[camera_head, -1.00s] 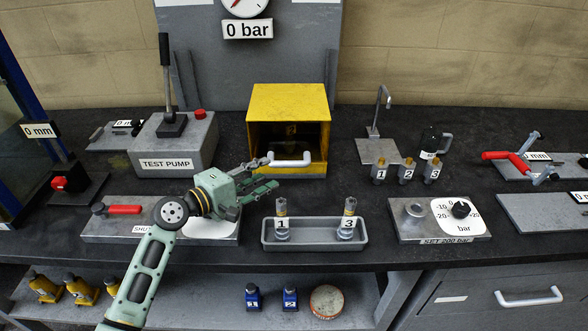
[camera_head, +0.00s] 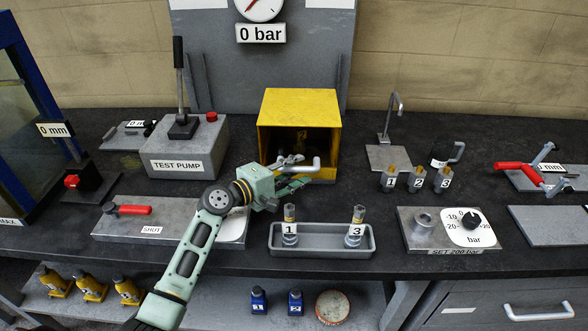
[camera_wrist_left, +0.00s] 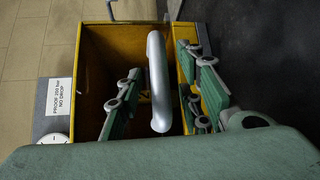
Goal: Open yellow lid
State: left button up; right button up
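The yellow box (camera_head: 301,108) stands on the bench with its dark front opening facing me. A pale bar handle (camera_head: 316,165) is at the low front of the opening, on the yellow front part; how far that lid stands open is hard to tell. My left gripper (camera_head: 294,171) is at the handle, overlapping its left part. In the left wrist view the handle (camera_wrist_left: 158,80) lies between the two spread green fingers (camera_wrist_left: 163,90), with a gap on each side. The left gripper is open and holds nothing. My right gripper is not in view.
The test pump (camera_head: 185,148) stands to the left of the box. The bench between box and tray is mostly clear.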

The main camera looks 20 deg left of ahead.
pick_arm(q)
grip_shut()
dwell(0.3)
jog(key=shift+r, duration=0.1)
